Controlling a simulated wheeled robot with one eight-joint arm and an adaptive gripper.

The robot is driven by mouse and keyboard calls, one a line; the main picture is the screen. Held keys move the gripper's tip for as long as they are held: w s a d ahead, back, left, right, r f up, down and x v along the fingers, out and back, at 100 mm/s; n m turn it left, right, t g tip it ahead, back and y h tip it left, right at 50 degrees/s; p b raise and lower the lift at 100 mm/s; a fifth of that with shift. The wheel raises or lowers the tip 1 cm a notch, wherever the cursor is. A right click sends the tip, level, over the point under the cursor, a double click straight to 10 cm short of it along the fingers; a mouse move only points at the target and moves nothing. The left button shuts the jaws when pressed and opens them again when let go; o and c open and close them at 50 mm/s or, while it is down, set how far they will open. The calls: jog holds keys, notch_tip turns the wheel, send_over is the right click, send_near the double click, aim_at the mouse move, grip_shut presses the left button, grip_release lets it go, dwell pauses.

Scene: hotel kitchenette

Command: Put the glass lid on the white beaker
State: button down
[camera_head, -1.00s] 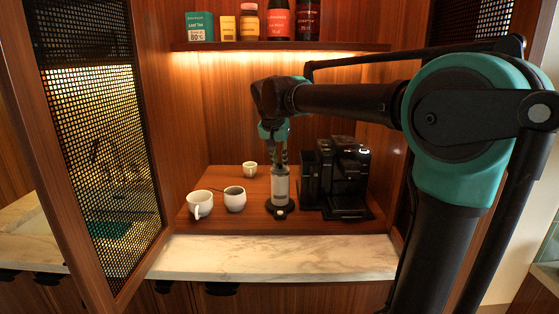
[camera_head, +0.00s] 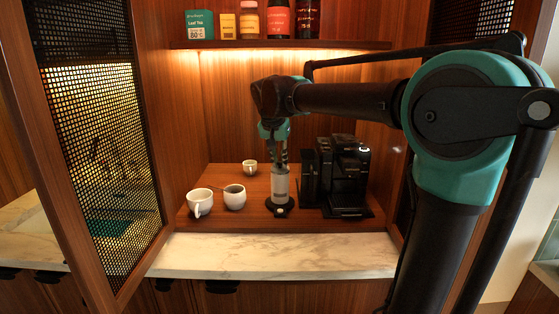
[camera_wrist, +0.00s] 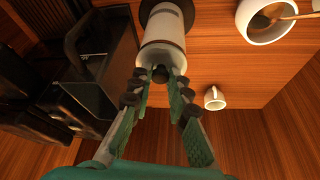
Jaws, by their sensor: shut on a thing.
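The white beaker (camera_head: 280,187) is a slim upright cylinder on a black round base at the right middle of the wooden board. In the wrist view the beaker (camera_wrist: 165,24) is at the top centre, pale with a grey band. My gripper (camera_head: 279,162) points down right over it. In the wrist view my gripper's fingertips (camera_wrist: 162,76) are closed on the dark knob (camera_wrist: 160,74) of the glass lid (camera_wrist: 152,57). The lid is at the beaker's mouth, in line with it. I cannot tell whether its rim touches the beaker all round.
A black coffee machine (camera_head: 348,180) stands close to the right of the beaker. A white handleless cup (camera_head: 234,199) with a stick in it and a handled mug (camera_head: 199,203) stand left. A small cup (camera_head: 249,168) is behind. The marble front edge (camera_head: 275,255) is clear.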

jog(key=c, duration=1.4)
grip_release()
jog(key=shift+o, duration=0.2)
jog(key=o, duration=0.5)
jog(key=shift+r, duration=0.1)
jog(key=shift+r, duration=3.4)
jog(key=shift+s, duration=0.1)
